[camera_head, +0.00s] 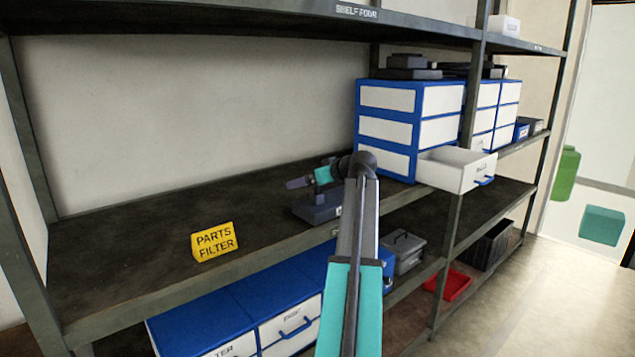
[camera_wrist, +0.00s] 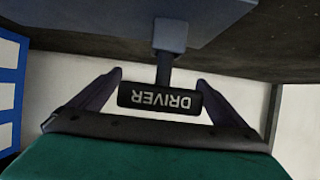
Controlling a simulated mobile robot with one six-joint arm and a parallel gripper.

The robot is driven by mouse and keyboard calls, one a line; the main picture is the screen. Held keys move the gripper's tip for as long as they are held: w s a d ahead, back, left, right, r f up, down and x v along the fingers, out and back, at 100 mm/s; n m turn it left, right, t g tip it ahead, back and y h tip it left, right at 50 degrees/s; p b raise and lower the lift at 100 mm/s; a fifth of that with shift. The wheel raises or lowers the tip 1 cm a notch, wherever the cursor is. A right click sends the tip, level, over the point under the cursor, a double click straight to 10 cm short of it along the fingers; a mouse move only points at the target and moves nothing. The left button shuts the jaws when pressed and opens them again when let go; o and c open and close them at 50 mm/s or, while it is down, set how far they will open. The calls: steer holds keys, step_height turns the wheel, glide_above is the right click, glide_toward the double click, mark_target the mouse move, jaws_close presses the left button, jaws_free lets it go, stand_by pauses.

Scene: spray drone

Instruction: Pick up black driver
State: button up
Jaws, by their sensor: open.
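The black driver (camera_wrist: 160,98) shows in the wrist view, with a block handle marked DRIVER that appears upside down. A grey shaft joins it to a blue-grey block (camera_wrist: 205,20). My gripper (camera_wrist: 159,79) is open, with one finger on each side of the driver and a visible gap at both sides. In the head view my gripper (camera_head: 298,183) is over the shelf, just above the blue-grey block (camera_head: 318,208). I cannot make out the driver there.
A yellow PARTS FILTER sign (camera_head: 214,241) stands left on the shelf (camera_head: 130,255). Blue-and-white drawers (camera_head: 410,130) stand to the right, with one white drawer (camera_head: 455,172) pulled out. An upper shelf (camera_head: 250,22) hangs above. The shelf's left part is mostly clear.

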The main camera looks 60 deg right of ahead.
steer(key=c, duration=1.2)
steer(key=shift+o, duration=0.2)
steer(key=shift+r, duration=0.1)
steer(key=s+d+f+b+v, duration=0.1)
steer(key=b+v, duration=0.4)
steer(key=v, duration=1.1)
steer(key=shift+s+f, duration=0.5)
steer(key=shift+f, duration=0.1)
